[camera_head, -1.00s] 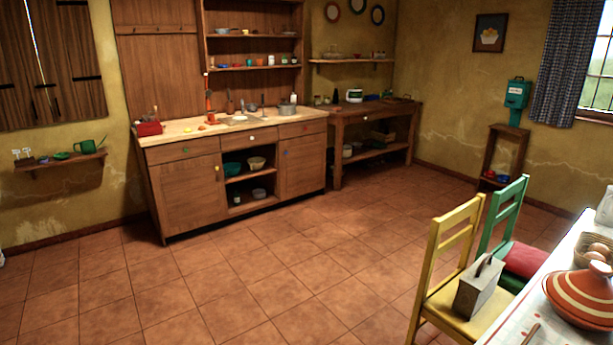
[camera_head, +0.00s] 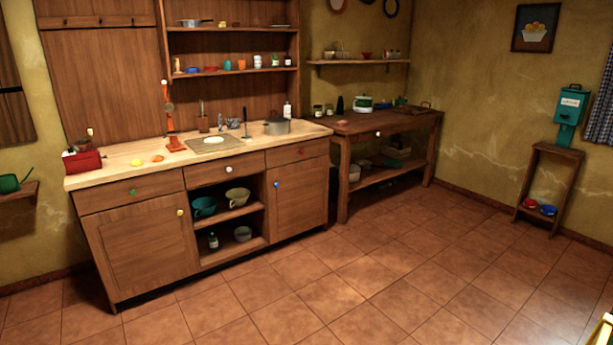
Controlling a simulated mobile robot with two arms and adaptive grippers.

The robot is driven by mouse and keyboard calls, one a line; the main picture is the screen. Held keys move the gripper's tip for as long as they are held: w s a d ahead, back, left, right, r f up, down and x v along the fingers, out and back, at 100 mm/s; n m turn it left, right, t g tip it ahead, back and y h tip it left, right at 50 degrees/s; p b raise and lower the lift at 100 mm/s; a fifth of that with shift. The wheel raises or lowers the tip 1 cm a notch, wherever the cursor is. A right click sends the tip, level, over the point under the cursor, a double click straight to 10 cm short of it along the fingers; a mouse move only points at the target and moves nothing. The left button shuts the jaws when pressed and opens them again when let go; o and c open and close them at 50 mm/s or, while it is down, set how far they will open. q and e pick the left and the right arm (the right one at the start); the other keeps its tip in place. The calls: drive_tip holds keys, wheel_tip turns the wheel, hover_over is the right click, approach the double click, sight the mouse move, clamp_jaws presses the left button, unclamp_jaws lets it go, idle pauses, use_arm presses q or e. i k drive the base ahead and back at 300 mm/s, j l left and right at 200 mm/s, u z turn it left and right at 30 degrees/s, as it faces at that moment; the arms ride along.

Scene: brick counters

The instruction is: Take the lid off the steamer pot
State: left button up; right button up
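A grey metal pot (camera_head: 277,127) stands upright at the right end of the wooden counter, near the wall. A smaller white and green lidded vessel (camera_head: 363,104) stands at the back of the side table. I cannot tell for sure which of them is the steamer pot, and at this distance I cannot make out a separate lid on the grey one. Neither of my grippers is in view.
The wooden counter (camera_head: 118,162) has a red box (camera_head: 82,161) at its left end and a sink in the middle. The side table (camera_head: 394,120) adjoins on the right. The tiled floor (camera_head: 345,275) before both is clear.

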sight(277, 120)
drive_tip(key=i, duration=2.35)
